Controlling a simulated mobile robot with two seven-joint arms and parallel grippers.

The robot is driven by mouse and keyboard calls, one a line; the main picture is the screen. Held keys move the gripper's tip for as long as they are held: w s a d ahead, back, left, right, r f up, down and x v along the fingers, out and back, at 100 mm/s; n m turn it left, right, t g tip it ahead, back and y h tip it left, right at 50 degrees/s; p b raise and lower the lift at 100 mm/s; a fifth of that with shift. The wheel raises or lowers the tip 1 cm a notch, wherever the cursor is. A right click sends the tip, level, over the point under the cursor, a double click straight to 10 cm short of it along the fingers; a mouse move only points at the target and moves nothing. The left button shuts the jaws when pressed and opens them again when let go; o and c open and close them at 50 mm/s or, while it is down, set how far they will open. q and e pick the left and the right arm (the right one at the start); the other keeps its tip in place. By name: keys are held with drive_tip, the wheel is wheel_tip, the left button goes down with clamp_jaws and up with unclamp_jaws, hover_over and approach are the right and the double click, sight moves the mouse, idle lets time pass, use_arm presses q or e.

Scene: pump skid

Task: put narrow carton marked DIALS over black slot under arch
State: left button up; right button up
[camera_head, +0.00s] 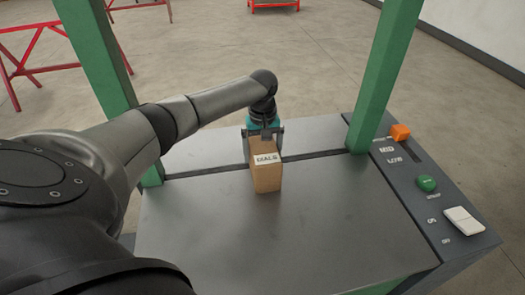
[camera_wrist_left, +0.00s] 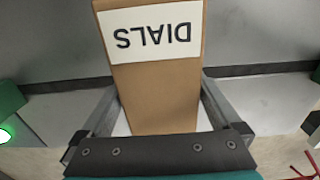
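Contact with the table is hard to judge. My right gripper is not in view.
Green arch posts stand at left (camera_head: 103,60) and right (camera_head: 385,75). A dark control panel (camera_head: 420,200) on the right carries an orange knob (camera_head: 400,132), a green button (camera_head: 427,184) and a white switch (camera_head: 464,220). The near metal tabletop (camera_head: 290,235) is clear.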

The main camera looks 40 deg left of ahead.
use_arm(q)
wheel_tip(320, 180, up, 12)
drive_tip(key=shift+r+p, duration=0.2)
drive_tip(key=shift+p, duration=0.9)
idle(2.0)
